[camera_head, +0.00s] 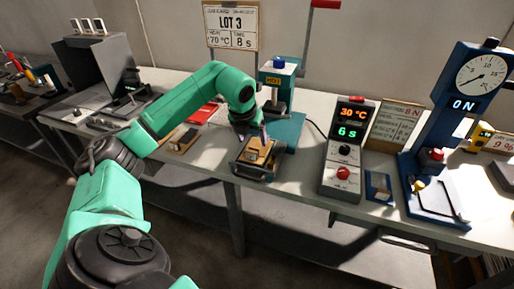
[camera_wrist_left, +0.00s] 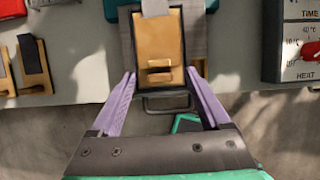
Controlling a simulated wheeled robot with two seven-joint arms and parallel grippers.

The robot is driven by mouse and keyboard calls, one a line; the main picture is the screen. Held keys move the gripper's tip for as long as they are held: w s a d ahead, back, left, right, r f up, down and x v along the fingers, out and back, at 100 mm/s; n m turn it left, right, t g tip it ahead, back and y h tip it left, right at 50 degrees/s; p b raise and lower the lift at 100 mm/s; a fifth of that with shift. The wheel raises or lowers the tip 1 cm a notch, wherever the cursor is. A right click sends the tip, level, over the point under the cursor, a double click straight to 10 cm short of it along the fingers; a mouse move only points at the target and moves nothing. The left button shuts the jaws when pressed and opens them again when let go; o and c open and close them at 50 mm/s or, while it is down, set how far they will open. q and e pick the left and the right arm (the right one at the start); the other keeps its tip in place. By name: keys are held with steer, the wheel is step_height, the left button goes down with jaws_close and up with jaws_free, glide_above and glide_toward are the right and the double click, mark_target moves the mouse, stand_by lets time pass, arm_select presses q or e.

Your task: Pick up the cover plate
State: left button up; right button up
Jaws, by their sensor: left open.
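A tan plate with a small raised grip, which looks like the cover plate (camera_head: 257,150), sits in a dark-rimmed metal tray (camera_head: 247,172) in front of the teal press. It also shows in the left wrist view (camera_wrist_left: 155,45), with a grey piece over its far end. My left gripper (camera_head: 259,139) is at this plate, partly hiding it in the head view. In the left wrist view the gripper (camera_wrist_left: 161,76) is open, with one purple finger on each side of the tray's near end and the raised grip between them. My right gripper is not in view.
Tan and dark pieces (camera_head: 183,138) lie on the table left of the tray. The teal press (camera_head: 287,130) stands behind it. A control box (camera_head: 344,160) and a blue gauge press (camera_head: 452,130) stand to the right. The table's front edge is close to the tray.

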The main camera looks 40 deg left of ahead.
mark_target(254, 147)
arm_select(q)
steer(key=p+x, duration=0.1)
steer(key=x, duration=0.4)
steer(key=shift+f, duration=0.2)
steer(key=shift+r, duration=0.1)
jaws_close()
